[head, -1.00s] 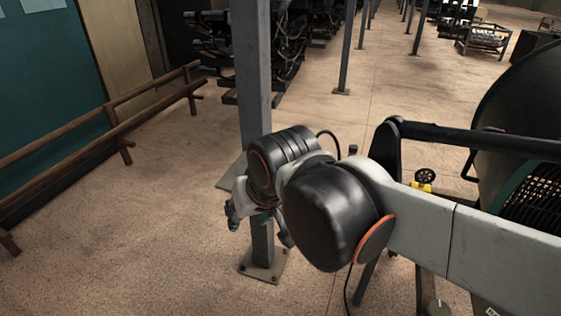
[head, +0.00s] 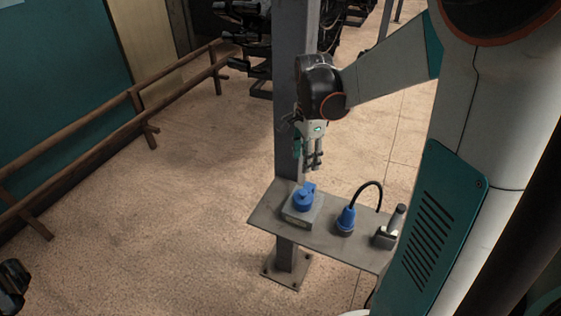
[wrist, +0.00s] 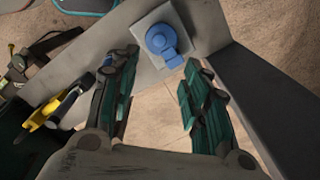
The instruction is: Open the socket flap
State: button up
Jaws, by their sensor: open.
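The socket (head: 300,206) is a grey box with a round blue top, fixed on a grey shelf (head: 262,211) beside a steel post. Its blue flap (head: 303,196) looks shut, with a small tab standing at one side. In the wrist view the blue flap (wrist: 161,39) lies just beyond the fingertips, near the top middle. My gripper (head: 314,164) hangs above the shelf, pointing down, apart from the socket. Its two fingers (wrist: 160,72) are spread in the wrist view with nothing between them.
A blue plug (head: 346,219) with a black cable stands on the shelf right of the socket. A dark handled item (head: 391,228) is at the shelf's right end. The grey post (head: 288,100) rises close to my gripper.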

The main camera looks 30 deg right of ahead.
aim_at(303, 192)
notch_tip(303, 192, down, 14)
jog(key=b, duration=0.3)
jog(key=shift+r, duration=0.1)
grip_shut()
